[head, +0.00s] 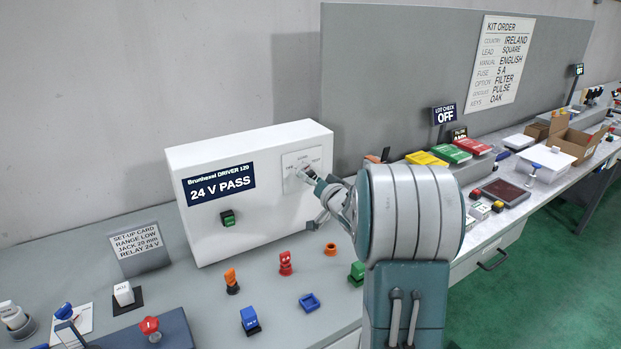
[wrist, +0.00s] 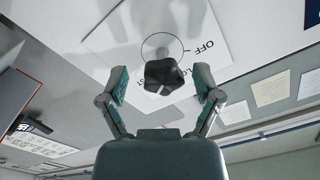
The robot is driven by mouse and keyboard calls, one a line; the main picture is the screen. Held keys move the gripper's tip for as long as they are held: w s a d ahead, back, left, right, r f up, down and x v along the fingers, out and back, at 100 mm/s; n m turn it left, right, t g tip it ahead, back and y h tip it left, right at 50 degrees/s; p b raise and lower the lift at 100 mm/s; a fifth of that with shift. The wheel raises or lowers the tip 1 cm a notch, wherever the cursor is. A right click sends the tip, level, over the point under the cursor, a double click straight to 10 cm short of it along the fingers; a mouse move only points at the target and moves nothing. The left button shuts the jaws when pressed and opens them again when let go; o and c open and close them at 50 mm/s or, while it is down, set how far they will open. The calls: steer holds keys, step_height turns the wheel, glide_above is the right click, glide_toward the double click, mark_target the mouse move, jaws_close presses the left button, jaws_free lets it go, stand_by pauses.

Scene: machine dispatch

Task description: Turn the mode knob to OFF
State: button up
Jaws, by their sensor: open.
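The mode knob (wrist: 165,74) is a dark lobed knob on a white label plate, seen in the wrist view. The word OFF (wrist: 204,48) is printed on the plate to its upper right. I cannot tell clearly where the knob points. My gripper (wrist: 160,82) is open, with one finger on each side of the knob and a gap visible on both sides. In the head view my gripper (head: 310,176) is at the plate (head: 301,162) on the white driver box (head: 260,200), and it mostly hides the knob.
The box carries a "24 V PASS" display (head: 219,184) and a green button (head: 228,218). Several coloured parts, including a red one (head: 286,263) and a blue one (head: 250,319), stand on the bench below. A grey panel (head: 400,90) rises behind, to the right of the box.

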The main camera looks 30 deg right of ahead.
steer(key=shift+w, duration=0.35)
steer(key=shift+a, duration=0.1)
jaws_close()
